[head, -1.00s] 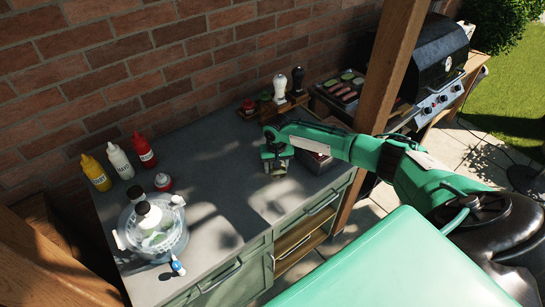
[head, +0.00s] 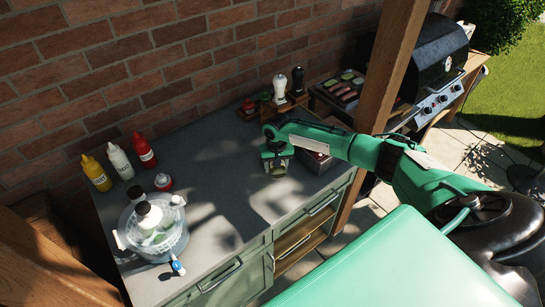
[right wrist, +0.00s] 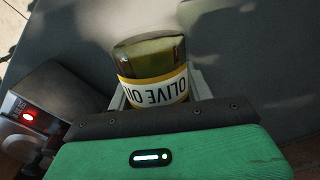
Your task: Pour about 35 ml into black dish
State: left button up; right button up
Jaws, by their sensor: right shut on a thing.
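My right gripper (head: 277,162) is over the grey counter in the head view, shut on the olive oil bottle (head: 277,169). In the right wrist view the bottle (right wrist: 150,63) shows greenish glass and a white, yellow-edged label reading upside down, between the fingers of the gripper (right wrist: 155,98). The gripper and arm hide part of the bottle, and I cannot see its mouth or any stream of oil. I cannot make out a black dish in either view. My left gripper is not in view.
At the left stand yellow (head: 95,173), white (head: 120,161) and red (head: 145,150) squeeze bottles and a clear bowl (head: 158,246) with items inside. Grinders (head: 280,88) stand at the back. A metal container (head: 318,162) sits right of the gripper. The middle counter is clear.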

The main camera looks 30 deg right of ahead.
notch_tip(320, 180, down, 2)
jog(key=t+b, duration=0.1)
jog(key=b, duration=0.1)
jog(key=shift+h+b, duration=0.3)
jog(key=shift+b, duration=0.05)
jog(key=shift+r+t+h+b, duration=0.35)
jog(key=shift+t+b, duration=0.15)
jog(key=shift+t, duration=0.3)
jog(key=shift+r+t+p, duration=0.4)
jog(key=shift+r+p, duration=0.2)
jog(key=shift+r, duration=0.05)
jog(key=shift+w+t+h, duration=0.15)
jog(key=shift+t+h, duration=0.1)
jog(key=shift+t, duration=0.05)
jog(key=shift+t, duration=0.3)
jog(key=shift+w+r+t+h, duration=0.15)
jog(key=shift+t+h, duration=0.15)
jog(key=shift+d+r, duration=0.1)
